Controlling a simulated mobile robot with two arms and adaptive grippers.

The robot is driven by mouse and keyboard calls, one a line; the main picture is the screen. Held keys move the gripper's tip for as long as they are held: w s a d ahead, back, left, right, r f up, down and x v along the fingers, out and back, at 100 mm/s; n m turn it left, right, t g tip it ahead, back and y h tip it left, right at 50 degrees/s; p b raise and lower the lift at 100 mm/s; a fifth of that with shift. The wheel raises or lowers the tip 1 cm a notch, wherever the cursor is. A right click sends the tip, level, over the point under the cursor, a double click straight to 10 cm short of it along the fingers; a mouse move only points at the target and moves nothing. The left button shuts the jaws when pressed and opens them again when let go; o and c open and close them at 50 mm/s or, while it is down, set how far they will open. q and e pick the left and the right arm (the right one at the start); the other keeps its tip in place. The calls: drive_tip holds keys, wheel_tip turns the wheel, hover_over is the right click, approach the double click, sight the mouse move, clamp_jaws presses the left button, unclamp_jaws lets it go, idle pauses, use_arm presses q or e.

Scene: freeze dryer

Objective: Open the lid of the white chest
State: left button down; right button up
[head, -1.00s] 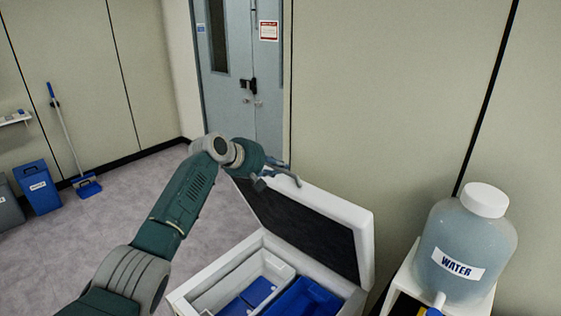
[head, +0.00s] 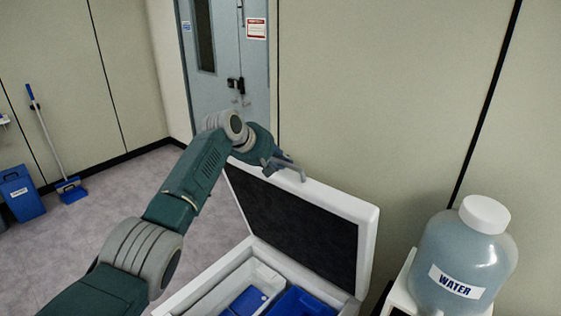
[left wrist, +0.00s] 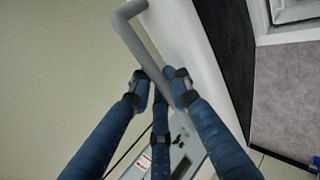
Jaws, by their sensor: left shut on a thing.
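The white chest (head: 196,290) stands in front of me in the head view. Its lid (head: 366,235) is raised to a steep tilt, with its dark inner panel (head: 300,225) facing me. My left gripper (head: 284,168) is at the lid's upper edge, by the grey handle (head: 300,174). In the left wrist view the fingers (left wrist: 160,88) are shut on the grey bar of the handle (left wrist: 138,40), next to the lid's white face. My right gripper is not in view.
Blue containers (head: 300,303) lie inside the chest. A large water bottle (head: 463,255) sits on a white stand (head: 398,290) to the right. A wall is close behind the lid. A blue bin (head: 20,193) and a dustpan (head: 71,190) stand at the far left; the floor between is clear.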

use_arm(q)
drive_tip(key=c, duration=1.7)
unclamp_jaws()
drive_tip(key=shift+f, duration=0.15)
drive_tip(key=shift+o, duration=0.2)
drive_tip(key=shift+s+a+r, duration=0.2)
drive_tip(key=shift+a+r, duration=0.05)
drive_tip(key=shift+r, duration=0.2)
drive_tip(key=v, duration=1)
drive_tip(key=shift+s+a+r, duration=0.2)
drive_tip(key=shift+s+r, duration=0.05)
drive_tip(key=shift+s, duration=0.05)
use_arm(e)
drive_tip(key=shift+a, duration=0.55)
